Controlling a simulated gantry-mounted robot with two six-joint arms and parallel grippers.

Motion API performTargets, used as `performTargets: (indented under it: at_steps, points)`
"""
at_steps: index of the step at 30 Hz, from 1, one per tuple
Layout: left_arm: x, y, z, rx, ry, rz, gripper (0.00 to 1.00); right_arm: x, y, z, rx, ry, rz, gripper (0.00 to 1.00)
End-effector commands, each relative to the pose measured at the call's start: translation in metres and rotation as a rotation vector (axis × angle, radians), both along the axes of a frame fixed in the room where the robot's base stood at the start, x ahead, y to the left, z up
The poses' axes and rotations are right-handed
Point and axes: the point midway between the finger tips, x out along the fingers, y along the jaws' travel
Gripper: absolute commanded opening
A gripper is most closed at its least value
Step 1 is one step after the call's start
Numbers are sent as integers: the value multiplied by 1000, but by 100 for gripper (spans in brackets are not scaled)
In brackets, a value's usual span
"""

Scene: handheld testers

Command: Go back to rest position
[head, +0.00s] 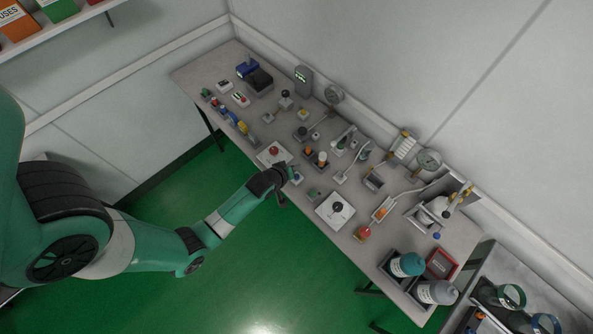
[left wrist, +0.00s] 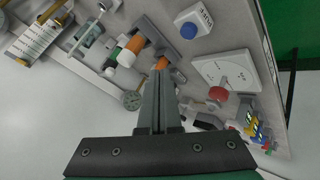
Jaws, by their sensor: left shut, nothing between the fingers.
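My left arm reaches in from the left in the head view. Its gripper (head: 283,197) is over the front edge of the table (head: 190,75), near a white plate with a red knob (head: 274,152). In the left wrist view, the left gripper (left wrist: 162,78) is shut with its fingers together and holds nothing. An orange-and-white handled part (left wrist: 128,54) lies past the fingertips to the left. The white plate with the red knob (left wrist: 222,72) is to the right. My right gripper is not in view.
Small testers and tools crowd the table. A white plate with a black knob (head: 335,211), a teal-capped bottle (head: 407,265) and a grey bottle (head: 436,292) stand to the right. A blue-button box (left wrist: 190,28) shows in the wrist view. Green floor in front is open.

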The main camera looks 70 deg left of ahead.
Motion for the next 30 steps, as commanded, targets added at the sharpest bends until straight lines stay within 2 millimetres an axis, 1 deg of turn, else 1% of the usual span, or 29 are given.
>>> performTargets:
  at_steps: [16,17,19,20,22,23,24,26,27,29,30]
  points:
    - [1,-1,0,0,0,-3,0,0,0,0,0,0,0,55]
    - [2,-4,0,0,-1,-10,0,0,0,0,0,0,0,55]
    - [17,-8,9,10,-19,-35,0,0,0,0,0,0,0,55]
    - [27,-10,16,17,-34,-49,0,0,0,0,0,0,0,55]
    - [58,-15,41,41,-87,-88,0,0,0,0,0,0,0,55]
    - [74,-17,57,54,-120,-106,0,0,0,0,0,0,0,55]
    - [96,-21,81,73,-169,-129,0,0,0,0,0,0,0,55]
    - [127,-30,124,102,-254,-165,0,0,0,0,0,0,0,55]
    - [147,-37,154,120,-314,-188,0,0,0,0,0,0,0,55]
    - [172,-50,200,146,-402,-222,0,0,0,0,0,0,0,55]
    - [186,-59,233,165,-460,-248,0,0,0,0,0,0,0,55]
